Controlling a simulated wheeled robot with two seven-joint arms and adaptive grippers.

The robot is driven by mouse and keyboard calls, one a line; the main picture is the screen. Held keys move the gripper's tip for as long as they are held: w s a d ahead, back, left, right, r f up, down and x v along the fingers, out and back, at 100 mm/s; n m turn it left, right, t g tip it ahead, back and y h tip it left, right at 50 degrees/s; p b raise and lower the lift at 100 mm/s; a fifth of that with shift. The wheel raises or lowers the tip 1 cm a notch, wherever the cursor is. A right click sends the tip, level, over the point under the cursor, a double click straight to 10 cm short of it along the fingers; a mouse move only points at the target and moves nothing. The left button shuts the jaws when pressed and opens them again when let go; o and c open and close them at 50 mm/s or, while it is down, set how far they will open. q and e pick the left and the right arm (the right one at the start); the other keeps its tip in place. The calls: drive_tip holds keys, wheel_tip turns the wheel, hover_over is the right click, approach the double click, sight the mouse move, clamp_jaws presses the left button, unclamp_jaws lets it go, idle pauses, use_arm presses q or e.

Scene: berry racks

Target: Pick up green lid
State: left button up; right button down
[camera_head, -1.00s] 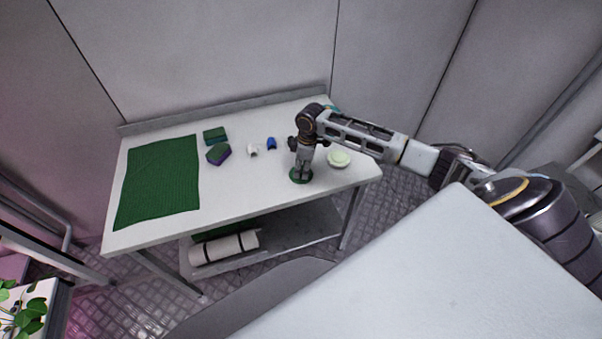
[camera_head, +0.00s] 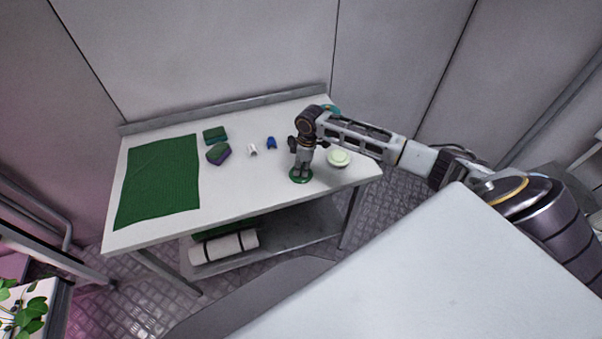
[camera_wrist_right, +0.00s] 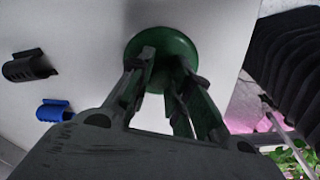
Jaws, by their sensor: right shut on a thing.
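The green lid (camera_head: 293,179) is a small round disc on the white table, near its front right edge. In the right wrist view the lid (camera_wrist_right: 181,45) shows as a dark green disc at the top middle. My right gripper (camera_head: 300,176) points down onto the lid and is shut on it; its fingers (camera_wrist_right: 167,62) reach a raised part at the lid's middle. The fingers hide part of the lid. I cannot tell whether the lid is clear of the tabletop. My left gripper is not in view.
A pale green round item (camera_head: 339,158) stands just right of the gripper on the table (camera_head: 240,190). A green mat (camera_head: 158,180) covers the left end.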

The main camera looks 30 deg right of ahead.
idle(0.3)
wheel_tip(320, 180, up, 10)
drive_tip(key=shift+b, duration=0.3)
idle(0.4)
idle(0.5)
